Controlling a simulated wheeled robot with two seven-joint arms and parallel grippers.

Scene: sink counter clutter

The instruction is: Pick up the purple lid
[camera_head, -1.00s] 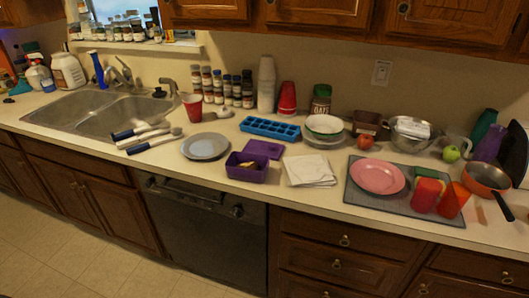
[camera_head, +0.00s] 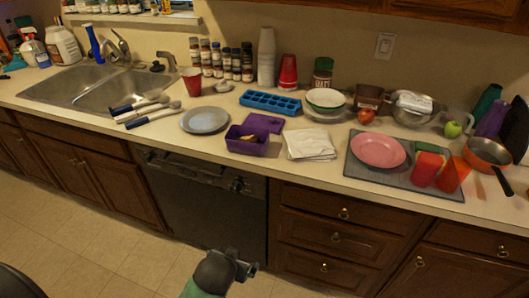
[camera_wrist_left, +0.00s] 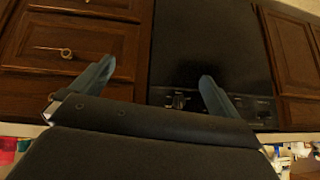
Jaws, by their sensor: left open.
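The purple lid (camera_head: 264,122) is a flat purple square lying on the counter in the head view, just behind and right of an open purple container (camera_head: 246,147). My left gripper (camera_head: 248,269) is low at the bottom of the head view, in front of the cabinets and well below the counter top, apart from the lid. In the left wrist view its two fingers (camera_wrist_left: 157,75) are spread with nothing between them. The lid cannot be made out in the left wrist view. My right gripper is not in view.
A blue ice tray (camera_head: 270,102) lies behind the lid, a grey plate (camera_head: 204,120) to its left and a white cloth (camera_head: 309,144) to its right. The counter's front edge and the dishwasher (camera_head: 200,200) lie between my gripper and the lid.

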